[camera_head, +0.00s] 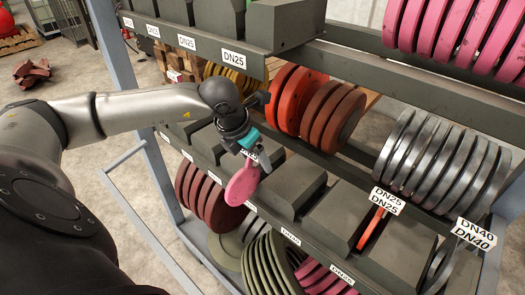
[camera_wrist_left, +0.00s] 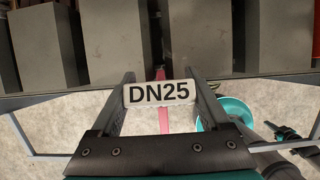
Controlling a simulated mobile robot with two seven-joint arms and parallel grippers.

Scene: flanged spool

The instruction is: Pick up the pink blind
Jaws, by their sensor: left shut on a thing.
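The pink blind (camera_head: 242,187) is a thin round disc, held on edge in front of the middle shelf of the rack. My left gripper (camera_head: 251,160) is shut on its upper edge. In the left wrist view the pink blind (camera_wrist_left: 163,119) shows edge-on as a narrow strip between the fingers of my left gripper (camera_wrist_left: 160,78). A white DN25 tag (camera_wrist_left: 158,92) covers part of it there. My right gripper is not in view.
Grey blocks (camera_head: 296,186) line the shelf close behind the blind. Orange-red discs (camera_head: 285,95) and grey metal discs (camera_head: 418,150) stand further back. Larger pink discs (camera_head: 445,32) fill the top right. A grey rack post (camera_head: 158,180) stands left; open floor (camera_head: 110,210) lies beyond.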

